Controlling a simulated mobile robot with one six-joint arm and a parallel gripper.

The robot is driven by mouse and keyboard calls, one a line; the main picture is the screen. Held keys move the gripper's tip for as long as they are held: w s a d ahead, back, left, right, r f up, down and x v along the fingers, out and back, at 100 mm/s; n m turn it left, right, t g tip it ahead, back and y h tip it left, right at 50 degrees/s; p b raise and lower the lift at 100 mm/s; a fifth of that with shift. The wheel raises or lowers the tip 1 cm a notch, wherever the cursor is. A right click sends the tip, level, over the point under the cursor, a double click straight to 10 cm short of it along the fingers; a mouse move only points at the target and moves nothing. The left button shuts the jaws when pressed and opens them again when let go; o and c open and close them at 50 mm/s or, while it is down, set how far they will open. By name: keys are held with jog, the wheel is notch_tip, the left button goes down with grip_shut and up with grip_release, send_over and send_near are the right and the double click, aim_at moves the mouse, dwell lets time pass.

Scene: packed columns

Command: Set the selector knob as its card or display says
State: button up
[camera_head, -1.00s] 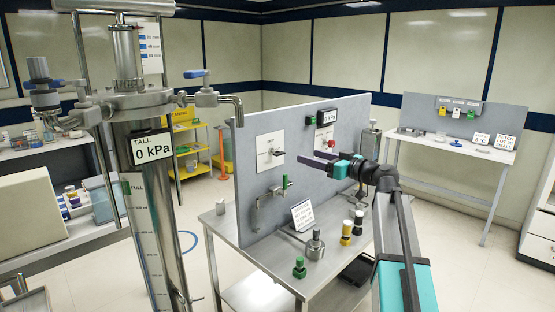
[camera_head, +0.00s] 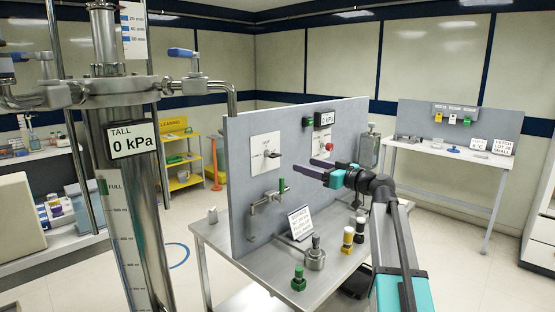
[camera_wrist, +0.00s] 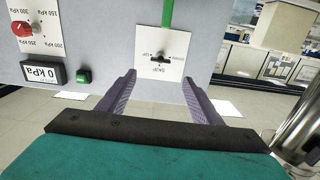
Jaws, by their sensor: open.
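A black selector knob (camera_head: 273,155) sits on a white plate (camera_head: 260,147) on the left half of the grey panel. In the wrist view the knob (camera_wrist: 158,60) appears upside down, with its bar lying roughly across the plate and small labels around it, one reading STOP. My gripper (camera_head: 308,168) is open and empty, off to the right of the knob and in front of the panel. In the wrist view its two purple fingers (camera_wrist: 159,80) point at the plate, with the knob between their tips. A tilted white card (camera_head: 300,222) stands on the bench; its text is too small to read.
A display (camera_head: 325,118) reads 0 kPa, beside a red dial (camera_head: 328,146) with kPa marks. A valve with a green handle (camera_head: 282,186) is below the knob. A tall steel column (camera_head: 140,220) stands left.

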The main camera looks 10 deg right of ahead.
aim_at(278, 156)
jog(key=p+x, duration=0.4)
jog(key=x, duration=0.8)
jog(key=shift+w+r, duration=0.1)
jog(key=shift+w, duration=0.05)
jog(key=shift+x, duration=0.8)
jog(key=c, duration=1.1)
jog(key=shift+o, duration=0.2)
